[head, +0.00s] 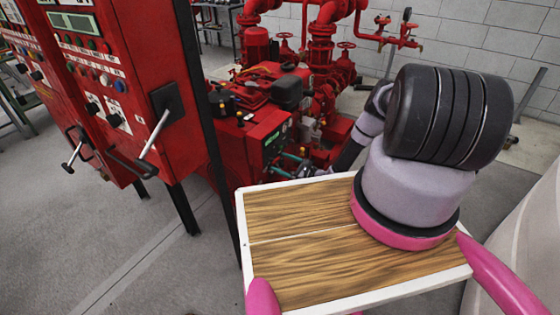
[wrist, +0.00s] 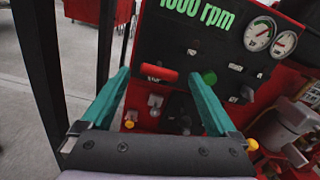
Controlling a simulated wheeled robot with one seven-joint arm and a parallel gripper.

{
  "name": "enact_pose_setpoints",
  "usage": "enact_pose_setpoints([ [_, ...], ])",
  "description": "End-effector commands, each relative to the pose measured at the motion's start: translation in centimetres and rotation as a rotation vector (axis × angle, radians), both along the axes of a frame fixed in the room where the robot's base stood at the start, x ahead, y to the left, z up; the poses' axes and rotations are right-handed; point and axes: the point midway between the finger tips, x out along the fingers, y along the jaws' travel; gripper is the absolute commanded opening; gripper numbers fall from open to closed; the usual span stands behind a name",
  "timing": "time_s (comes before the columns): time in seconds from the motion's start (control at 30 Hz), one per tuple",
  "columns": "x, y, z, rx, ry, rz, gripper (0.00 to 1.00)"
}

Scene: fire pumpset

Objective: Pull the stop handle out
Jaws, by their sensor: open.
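A red horizontal handle (wrist: 158,73), which looks like the stop handle, sticks out of the black engine control panel (wrist: 215,40) in the wrist view. My gripper (wrist: 157,76) is open, with its teal fingers pointing at the panel. One fingertip shows to the left of the red handle and the other to its right. I cannot tell whether they reach level with it or touch it. In the head view the gripper (head: 279,164) is in front of the engine's panel (head: 275,140); the handle is too small to make out there.
A green knob (wrist: 209,77) is just right of the right fingertip. A yellow knob (wrist: 128,124) shows between the fingers, lower down. Gauges (wrist: 260,33) are at the upper right. In the head view, red control cabinets (head: 150,60) stand at left, and open floor (head: 90,240) lies below them.

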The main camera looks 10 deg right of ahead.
Motion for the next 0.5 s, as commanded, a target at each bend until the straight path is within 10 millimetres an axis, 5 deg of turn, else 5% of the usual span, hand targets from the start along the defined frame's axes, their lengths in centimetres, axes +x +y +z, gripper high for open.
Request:
enact_pose_setpoints([
  [0.5, 1.9, 1.9, 0.0, 0.001, 0.001, 0.000, 0.94],
])
